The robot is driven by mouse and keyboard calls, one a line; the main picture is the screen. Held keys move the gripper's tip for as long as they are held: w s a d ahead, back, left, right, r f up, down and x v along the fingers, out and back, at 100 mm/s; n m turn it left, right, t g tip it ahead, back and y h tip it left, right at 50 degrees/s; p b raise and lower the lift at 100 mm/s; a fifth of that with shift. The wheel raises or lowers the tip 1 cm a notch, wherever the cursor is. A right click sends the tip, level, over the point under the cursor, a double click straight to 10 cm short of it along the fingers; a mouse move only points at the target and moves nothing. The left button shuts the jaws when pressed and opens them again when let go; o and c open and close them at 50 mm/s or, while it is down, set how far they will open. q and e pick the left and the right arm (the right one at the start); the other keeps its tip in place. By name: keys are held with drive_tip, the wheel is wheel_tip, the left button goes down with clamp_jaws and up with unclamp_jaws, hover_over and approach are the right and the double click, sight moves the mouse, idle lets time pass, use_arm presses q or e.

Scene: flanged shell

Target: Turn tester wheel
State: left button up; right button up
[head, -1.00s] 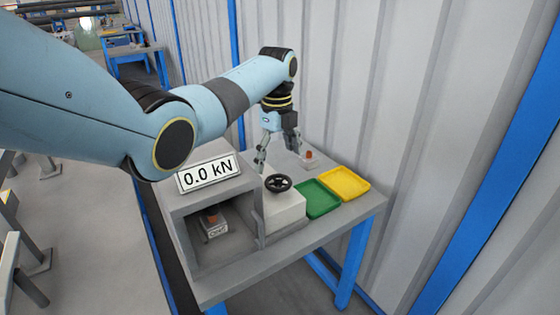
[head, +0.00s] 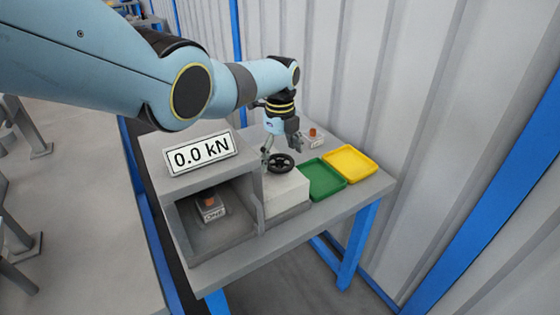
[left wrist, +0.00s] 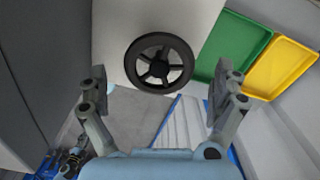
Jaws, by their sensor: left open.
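The tester wheel (head: 281,163) is a black spoked handwheel on top of a pale block (head: 284,187) beside the tester housing. In the left wrist view the wheel (left wrist: 159,63) faces the camera, ahead of and between my fingers. My left gripper (head: 281,148) points down just behind the wheel in the head view. In the left wrist view its fingers (left wrist: 160,88) are spread wide and empty, apart from the wheel. The tester display (head: 203,154) reads 0.0 kN. Inside the open chamber sits a grey block with an orange-brown piece (head: 211,205). My right gripper is not in view.
A green tray (head: 323,192) and a yellow tray (head: 371,166) lie right of the wheel block. A small orange-brown piece on a pale base (head: 313,134) stands behind them. A ribbed wall (head: 440,130) closes off the back. The bench's front right corner is clear.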

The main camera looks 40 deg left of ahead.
use_arm(q)
drive_tip(key=shift+f, duration=0.35)
drive_tip(key=c, duration=1.2)
